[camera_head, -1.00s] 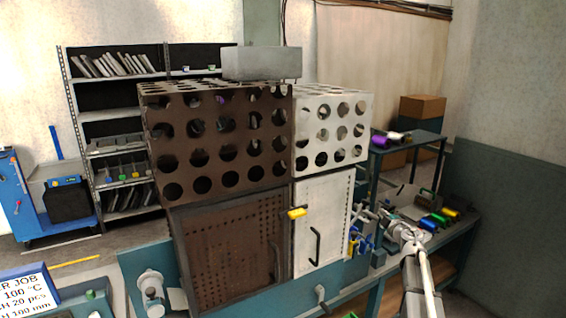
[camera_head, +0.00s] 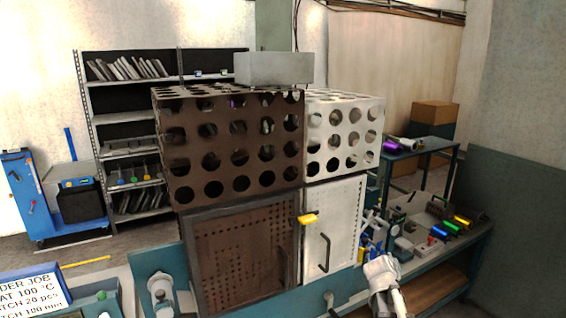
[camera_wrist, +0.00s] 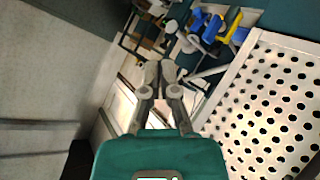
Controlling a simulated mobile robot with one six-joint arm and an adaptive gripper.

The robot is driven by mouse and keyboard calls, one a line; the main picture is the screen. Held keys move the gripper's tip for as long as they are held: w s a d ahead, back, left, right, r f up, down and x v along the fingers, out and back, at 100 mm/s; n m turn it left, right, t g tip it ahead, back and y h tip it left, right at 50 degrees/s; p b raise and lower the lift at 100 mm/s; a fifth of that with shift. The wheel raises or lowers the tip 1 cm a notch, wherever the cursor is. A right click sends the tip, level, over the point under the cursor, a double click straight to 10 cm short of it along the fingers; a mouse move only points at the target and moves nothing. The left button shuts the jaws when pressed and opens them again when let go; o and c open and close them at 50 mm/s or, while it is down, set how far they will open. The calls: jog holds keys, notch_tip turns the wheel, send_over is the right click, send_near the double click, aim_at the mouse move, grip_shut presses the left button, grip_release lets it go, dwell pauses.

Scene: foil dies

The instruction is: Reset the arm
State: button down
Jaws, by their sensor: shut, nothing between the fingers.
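My gripper (camera_head: 372,222) is in front of the right side of the machine, near its white perforated door (camera_head: 334,225). My arm reaches up to it from the lower right. In the wrist view, the two fingers of my gripper (camera_wrist: 161,68) point up with their tips together, and nothing is held. The white perforated panel (camera_wrist: 268,110) lies to the right of the fingers in that view.
A brown perforated guard (camera_head: 240,195) and a white one (camera_head: 343,150) top the machine. A yellow latch (camera_head: 308,219) sits by the door handle (camera_head: 324,253). A bench (camera_head: 460,255) with coloured items stands right. Blue and yellow tools (camera_wrist: 215,25) appear beyond the fingers.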

jog(key=s+a+f+g+y, duration=0.3)
jog(key=s+a+f+g, duration=0.1)
jog(key=s+a, duration=0.5)
jog(key=s+a+f+g+y, duration=0.4)
jog(key=s+a+f+g, duration=0.1)
jog(key=s+a, duration=0.4)
jog(key=shift+s+a, duration=0.2)
jog(key=shift+s, duration=0.85)
jog(key=shift+f, duration=0.1)
